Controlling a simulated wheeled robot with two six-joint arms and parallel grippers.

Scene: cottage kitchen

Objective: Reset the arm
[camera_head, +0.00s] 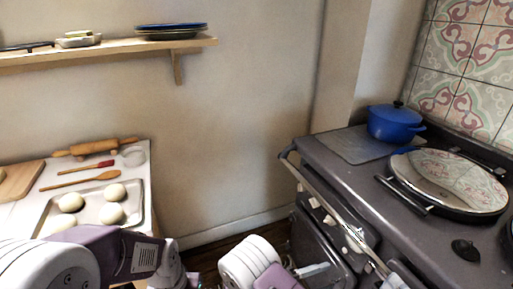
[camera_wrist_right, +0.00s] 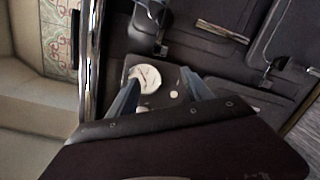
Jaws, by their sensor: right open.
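My right gripper (camera_wrist_right: 158,84) shows in the right wrist view with its two bluish-grey fingers apart and nothing between them. It faces the dark stove front, where a round white dial (camera_wrist_right: 147,78) shows beyond the fingers. In the head view my right arm (camera_head: 250,264), white and purple, comes up from the bottom edge in front of the stove. My left arm (camera_head: 112,252) is at the lower left, beside and partly in front of the counter with the dough tray. My left gripper is not visible.
The dark stove (camera_head: 345,180) with its front rail (camera_head: 335,215) stands close on the right. It holds a blue pot (camera_head: 394,122) and a round shiny lid (camera_head: 450,180). A tray (camera_head: 135,192) of dough balls lies on the left counter. Floor shows between them.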

